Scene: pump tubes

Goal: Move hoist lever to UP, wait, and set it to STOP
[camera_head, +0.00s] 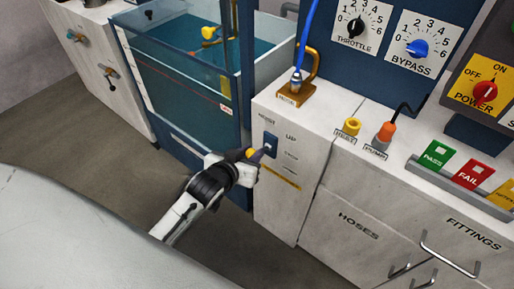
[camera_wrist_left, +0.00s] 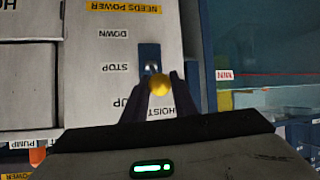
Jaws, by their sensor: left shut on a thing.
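The hoist panel is on the front of a white cabinet, with a dark blue lever plate (camera_head: 270,144) beside the labels UP, STOP and DOWN. The hoist lever has a yellow ball knob (camera_head: 250,153), also seen in the left wrist view (camera_wrist_left: 160,85). That view is upside down, and the knob appears between the UP and STOP labels; I cannot tell its exact setting. My left gripper (camera_head: 256,159) is shut on the knob, with a dark finger (camera_wrist_left: 180,92) on each side. The gripper hides part of the lever. My right gripper is not in view.
A glass-walled water tank (camera_head: 185,85) stands left of the cabinet. A blue hose (camera_head: 305,35) rises from a brass fitting (camera_head: 296,92) on top. The power knob (camera_head: 484,92), throttle and bypass dials are to the right. Floor is open in front.

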